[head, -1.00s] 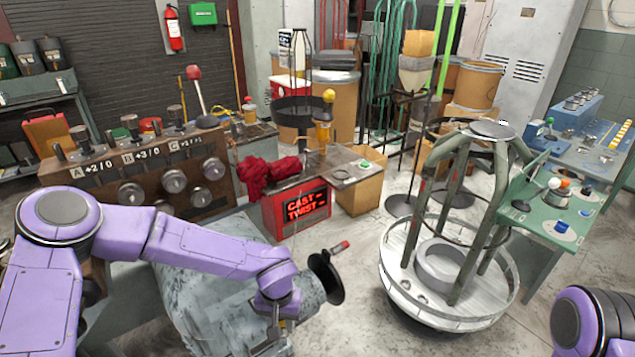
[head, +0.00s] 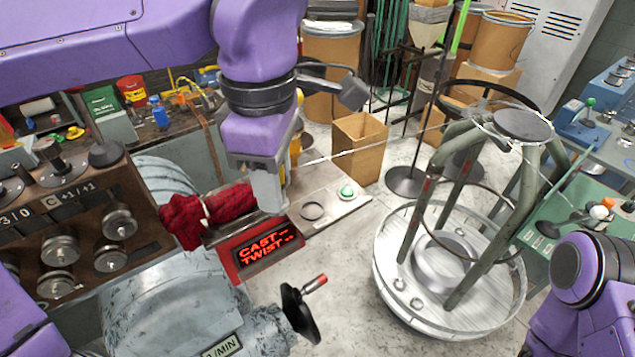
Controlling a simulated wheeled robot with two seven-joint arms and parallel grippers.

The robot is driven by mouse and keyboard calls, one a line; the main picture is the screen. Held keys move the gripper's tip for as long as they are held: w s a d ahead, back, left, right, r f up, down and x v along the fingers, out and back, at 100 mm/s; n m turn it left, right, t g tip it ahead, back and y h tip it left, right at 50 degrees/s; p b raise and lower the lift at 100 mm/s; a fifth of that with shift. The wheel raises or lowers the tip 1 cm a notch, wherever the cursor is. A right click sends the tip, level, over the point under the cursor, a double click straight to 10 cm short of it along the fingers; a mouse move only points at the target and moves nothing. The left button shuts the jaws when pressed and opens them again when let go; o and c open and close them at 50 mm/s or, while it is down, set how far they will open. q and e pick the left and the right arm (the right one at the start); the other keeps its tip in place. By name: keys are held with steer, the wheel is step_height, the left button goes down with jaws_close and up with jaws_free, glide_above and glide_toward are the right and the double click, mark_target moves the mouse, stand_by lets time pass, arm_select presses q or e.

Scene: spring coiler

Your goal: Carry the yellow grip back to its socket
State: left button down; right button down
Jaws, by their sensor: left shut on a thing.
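A thin pale wire (head: 370,148) runs from beside the gripper up toward the frame at the right. The socket cannot be made out. Only part of my right arm shows at lower right; its gripper is out of view.
The CAST-TWIST station (head: 333,212) has a green button and a round disc. The red cloth (head: 205,212) lies at its left. A grey machine with a black handwheel (head: 298,312) is in front. The tripod frame (head: 524,125) on a round tray stands right. Floor between is clear.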

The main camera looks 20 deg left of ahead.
arm_select(q)
steer(key=w+f, duration=0.2)
steer(key=w, duration=0.1)
steer(key=w+f+p, duration=0.1)
steer(key=w+f, duration=0.1)
steer(key=w, duration=0.1)
steer(key=w+d+f+p, duration=0.1)
steer(key=w+f, duration=0.2)
steer(key=shift+w, duration=0.3)
steer(key=f, duration=0.4)
steer(key=shift+w+d+f+p, duration=0.1)
steer(key=shift+w+d+p, duration=0.05)
steer(key=shift+w+p, duration=0.15)
steer(key=shift+w+f, duration=0.1)
steer(key=shift+f, duration=0.05)
steer(key=shift+f, duration=0.1)
steer(key=c, duration=0.8)
jaws_free()
